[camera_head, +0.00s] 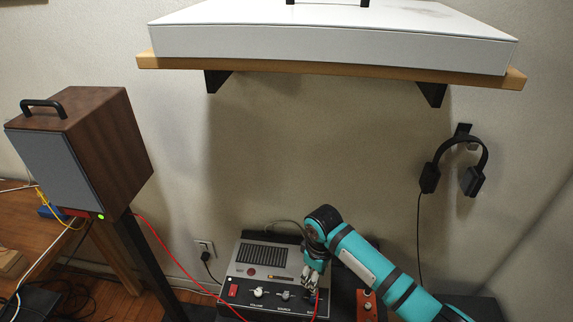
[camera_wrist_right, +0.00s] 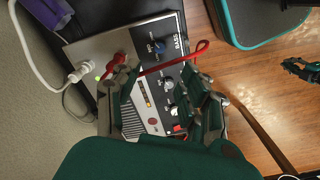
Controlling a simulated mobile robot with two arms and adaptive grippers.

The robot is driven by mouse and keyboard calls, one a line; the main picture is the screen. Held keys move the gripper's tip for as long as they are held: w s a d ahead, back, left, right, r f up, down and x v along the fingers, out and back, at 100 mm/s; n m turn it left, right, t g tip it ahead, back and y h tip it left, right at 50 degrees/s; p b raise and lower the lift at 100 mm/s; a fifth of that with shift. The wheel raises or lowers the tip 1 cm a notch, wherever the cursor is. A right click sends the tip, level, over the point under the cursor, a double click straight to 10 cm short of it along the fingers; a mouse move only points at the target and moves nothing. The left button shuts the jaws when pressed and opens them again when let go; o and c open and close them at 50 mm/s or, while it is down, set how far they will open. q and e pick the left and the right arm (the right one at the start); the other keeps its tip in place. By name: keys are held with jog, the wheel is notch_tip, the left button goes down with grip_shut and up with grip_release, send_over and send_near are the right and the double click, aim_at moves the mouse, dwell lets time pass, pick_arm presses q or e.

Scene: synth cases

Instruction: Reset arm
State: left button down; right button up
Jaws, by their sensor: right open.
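My right arm comes in from the lower right of the head view. Its right gripper (camera_head: 312,280) points down at the front of a grey and black amplifier (camera_head: 262,256). In the right wrist view the right gripper (camera_wrist_right: 165,92) is open, its fingers apart over the amplifier's panel (camera_wrist_right: 130,45). A red cable (camera_wrist_right: 180,60) crosses near the fingers. I cannot tell whether the fingers touch the panel. A small dark and teal part (camera_wrist_right: 302,68) at the right edge may be my left gripper. My left gripper does not show in the head view.
A wooden speaker (camera_head: 108,140) stands on a dark stand at left. A wall shelf (camera_head: 330,66) bears a white case (camera_head: 330,42). Headphones (camera_head: 461,150) hang on a wall hook at right. A red cable (camera_head: 165,245) runs from the speaker towards the amplifier. The wall between shelf and amplifier is clear.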

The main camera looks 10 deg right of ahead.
jog(key=s+a+f+m+t+y, duration=0.1)
jog(key=s+a+m+t+y, duration=0.15)
jog(key=s, duration=1.05)
jog(key=s+d+r+m+t+h, duration=0.1)
jog(key=s+d+r+m, duration=0.1)
jog(key=s+d+r, duration=0.3)
jog(key=s+d+r+m+h, duration=0.1)
jog(key=s+d+m, duration=0.15)
jog(key=s, duration=0.45)
notch_tip(320, 180, down, 27)
jog(key=s+g, duration=0.1)
jog(key=s, duration=0.1)
jog(key=s+d+f, duration=0.1)
jog(key=s+f, duration=0.6)
jog(key=s, duration=0.1)
jog(key=s+d+f+g, duration=0.1)
jog(key=s+d+f, duration=0.1)
jog(key=s+f, duration=0.6)
jog(key=shift+s+d+f+n, duration=0.15)
jog(key=shift+d+f+n, duration=0.15)
jog(key=shift+n, duration=0.1)
jog(key=shift+g+h, duration=0.25)
